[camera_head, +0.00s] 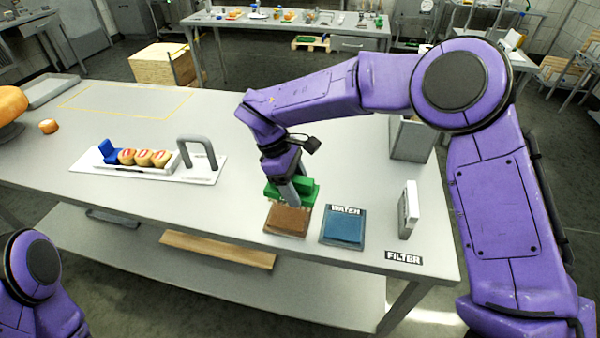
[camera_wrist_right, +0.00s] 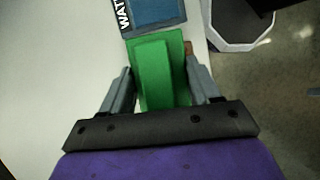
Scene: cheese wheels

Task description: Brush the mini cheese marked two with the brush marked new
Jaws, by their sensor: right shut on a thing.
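My right gripper (camera_head: 285,188) is shut on a green brush (camera_head: 304,190), held above or on a brown pad (camera_head: 288,221); contact is hard to tell. In the right wrist view the green brush (camera_wrist_right: 160,75) fills the space between the fingers of the right gripper (camera_wrist_right: 162,85). No "new" mark can be read on it. Three mini cheeses (camera_head: 144,157) with red marks sit in a row in a white holder (camera_head: 130,169) on the left of the table; the marks are too small to read surely. My left gripper is out of view.
A blue pad (camera_head: 343,227) labelled WATER lies right of the brown pad. A white upright block (camera_head: 408,210) stands near a FILTER label (camera_head: 404,257). A grey handle (camera_head: 198,153) rises beside the cheeses. A small orange piece (camera_head: 48,126) lies far left. The table middle is clear.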

